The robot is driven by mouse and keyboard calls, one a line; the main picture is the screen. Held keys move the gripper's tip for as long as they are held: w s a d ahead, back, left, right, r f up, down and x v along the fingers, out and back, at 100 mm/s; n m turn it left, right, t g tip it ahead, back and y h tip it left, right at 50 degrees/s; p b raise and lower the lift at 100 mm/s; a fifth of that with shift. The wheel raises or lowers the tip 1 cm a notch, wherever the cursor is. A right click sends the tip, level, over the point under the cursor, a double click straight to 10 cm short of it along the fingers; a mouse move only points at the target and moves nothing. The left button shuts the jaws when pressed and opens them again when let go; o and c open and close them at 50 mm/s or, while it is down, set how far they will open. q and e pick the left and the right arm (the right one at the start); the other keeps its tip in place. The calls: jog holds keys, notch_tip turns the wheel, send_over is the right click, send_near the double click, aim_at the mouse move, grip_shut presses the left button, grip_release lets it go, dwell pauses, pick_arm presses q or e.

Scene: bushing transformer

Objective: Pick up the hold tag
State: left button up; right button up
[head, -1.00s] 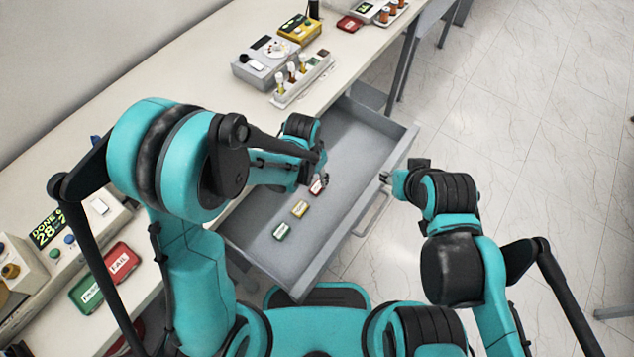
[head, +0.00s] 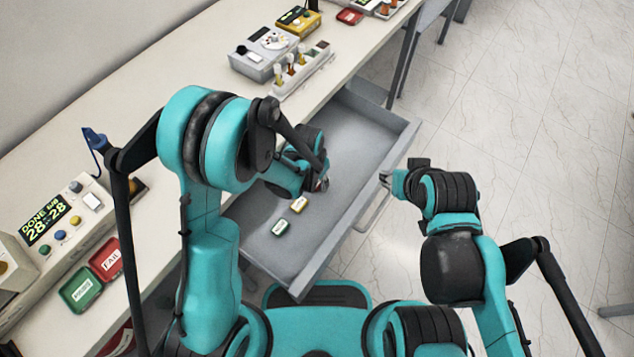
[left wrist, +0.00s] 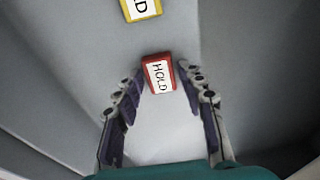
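The red tag marked HOLD (left wrist: 159,74) lies in the open grey drawer. In the left wrist view it sits at the fingertips of my left gripper (left wrist: 161,70), with one finger on each side. The fingers are spread and a small gap shows at the tag's right side; contact on the left is unclear. In the head view my left gripper (head: 321,186) reaches down into the drawer and hides most of the red tag. My right gripper (head: 385,181) is at the drawer's front edge, too small to tell open or shut.
A yellow tag (head: 299,205) and a green tag (head: 284,228) lie in the drawer (head: 365,135) nearer me. The bench (head: 130,95) carries instrument boxes, a tube rack (head: 303,70), a DONE display (head: 45,220), and red and green plates.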

pick_arm(q)
jog(key=c, duration=0.3)
